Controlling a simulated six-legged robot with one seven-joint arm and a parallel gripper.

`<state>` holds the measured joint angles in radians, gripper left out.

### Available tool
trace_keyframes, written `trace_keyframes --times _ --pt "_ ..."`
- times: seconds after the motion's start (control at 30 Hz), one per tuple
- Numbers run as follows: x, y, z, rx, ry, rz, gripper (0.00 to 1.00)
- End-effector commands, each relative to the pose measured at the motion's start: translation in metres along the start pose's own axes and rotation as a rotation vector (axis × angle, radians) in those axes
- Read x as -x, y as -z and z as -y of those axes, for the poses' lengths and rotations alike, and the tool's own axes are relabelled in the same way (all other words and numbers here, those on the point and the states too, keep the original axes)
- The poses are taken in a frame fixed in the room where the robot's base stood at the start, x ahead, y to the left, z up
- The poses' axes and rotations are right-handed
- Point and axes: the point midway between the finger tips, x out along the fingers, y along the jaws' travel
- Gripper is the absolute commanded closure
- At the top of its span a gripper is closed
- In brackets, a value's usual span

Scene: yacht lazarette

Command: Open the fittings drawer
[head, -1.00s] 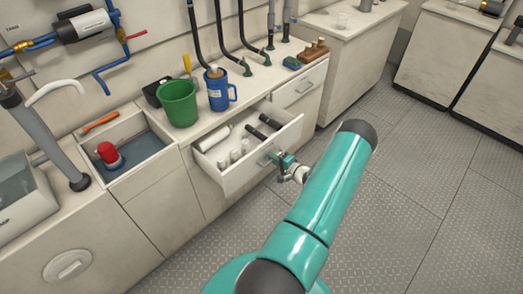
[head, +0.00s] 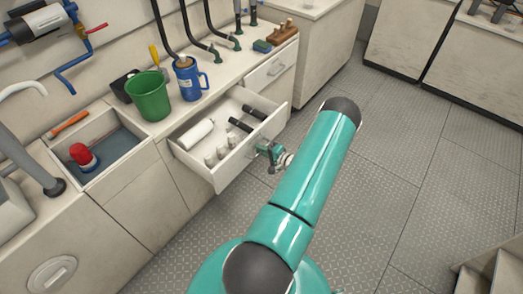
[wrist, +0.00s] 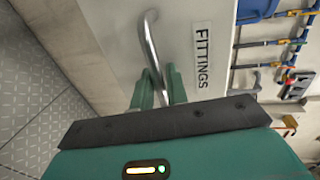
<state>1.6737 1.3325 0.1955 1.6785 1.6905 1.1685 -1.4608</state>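The fittings drawer (head: 232,168) stands pulled well out of the counter in the head view. A white cylinder (head: 196,134), several small pale pieces and dark cylinders lie in it. In the wrist view its pale front carries a FITTINGS label (wrist: 202,55) and a metal bar handle (wrist: 152,45). My gripper (wrist: 160,84) has its two green fingers on either side of the handle, closed on its bar. In the head view my gripper (head: 268,152) is at the drawer front; my arm comes from the lower right.
A green bucket (head: 148,95) and a blue mug (head: 188,77) stand on the counter above the drawer. A sink (head: 108,150) is to the left. A closed drawer (head: 267,70) is to the right. The metal floor (head: 400,170) in front is clear; steps (head: 490,270) stand at lower right.

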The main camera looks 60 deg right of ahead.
Motion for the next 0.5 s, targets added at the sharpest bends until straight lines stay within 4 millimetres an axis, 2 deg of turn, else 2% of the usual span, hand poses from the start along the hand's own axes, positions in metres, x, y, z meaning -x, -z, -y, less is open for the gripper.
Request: trace_keyframes --times 0.27,0.37,0.5 --pt "0.008 0.0 0.0 -0.001 -0.001 -0.001 0.85" --pt "0.022 0.001 -0.001 -0.001 -0.002 -0.002 0.85" --pt "0.051 0.001 0.0 -0.001 -0.002 -0.003 0.85"
